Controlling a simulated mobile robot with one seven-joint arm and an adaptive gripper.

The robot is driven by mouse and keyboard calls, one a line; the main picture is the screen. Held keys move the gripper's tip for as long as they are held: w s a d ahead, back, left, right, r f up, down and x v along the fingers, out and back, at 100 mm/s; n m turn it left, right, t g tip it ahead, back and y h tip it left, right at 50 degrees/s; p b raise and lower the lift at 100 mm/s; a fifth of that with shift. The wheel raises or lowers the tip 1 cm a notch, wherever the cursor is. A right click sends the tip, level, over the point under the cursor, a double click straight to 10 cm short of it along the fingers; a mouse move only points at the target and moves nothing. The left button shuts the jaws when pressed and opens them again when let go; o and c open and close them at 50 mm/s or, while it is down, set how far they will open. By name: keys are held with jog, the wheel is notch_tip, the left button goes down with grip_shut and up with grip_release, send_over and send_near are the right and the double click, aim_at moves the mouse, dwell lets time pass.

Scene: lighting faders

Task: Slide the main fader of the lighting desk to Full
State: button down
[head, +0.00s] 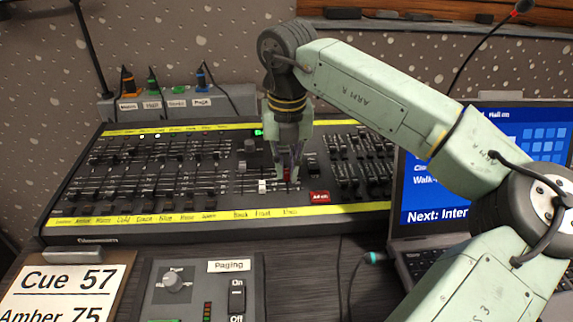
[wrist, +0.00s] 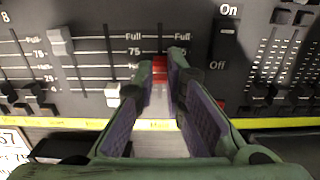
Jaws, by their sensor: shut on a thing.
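The lighting desk (head: 150,215) is a dark panel with rows of faders and yellow label strips. The main fader has a red knob (wrist: 160,68); it also shows between the fingertips in the head view (head: 287,175). My gripper (wrist: 161,75) is shut on this red knob from both sides, its fingers reaching down over the desk. In the wrist view the knob sits below the 75 mark, well short of the Full mark (wrist: 182,36) at the top. My fingers hide the lower scale marks and the lower slot.
Left of the red knob are a white fader (wrist: 112,95) low in its slot and a grey fader (wrist: 60,42) near Full. A red button (head: 319,197) and an On/Off switch (wrist: 226,42) are to the right. A laptop (head: 425,205) stands right of the desk.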

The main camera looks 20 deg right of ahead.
aim_at(285, 168)
jog(key=shift+w+d+r+p, duration=0.1)
jog(key=shift+w+d+p, duration=0.1)
jog(key=shift+w, duration=0.55)
jog(key=shift+w+d+r+p, duration=0.1)
jog(key=shift+w+d+p, duration=0.1)
jog(key=shift+w, duration=0.5)
jog(key=c, duration=1.9)
grip_release()
jog(key=shift+r+p, duration=0.85)
jog(key=shift+r, duration=0.4)
jog(key=r, duration=0.8)
jog(key=s+r, duration=0.1)
jog(key=r, duration=0.3)
jog(key=shift+a, duration=0.15)
jog(key=shift+f, duration=0.1)
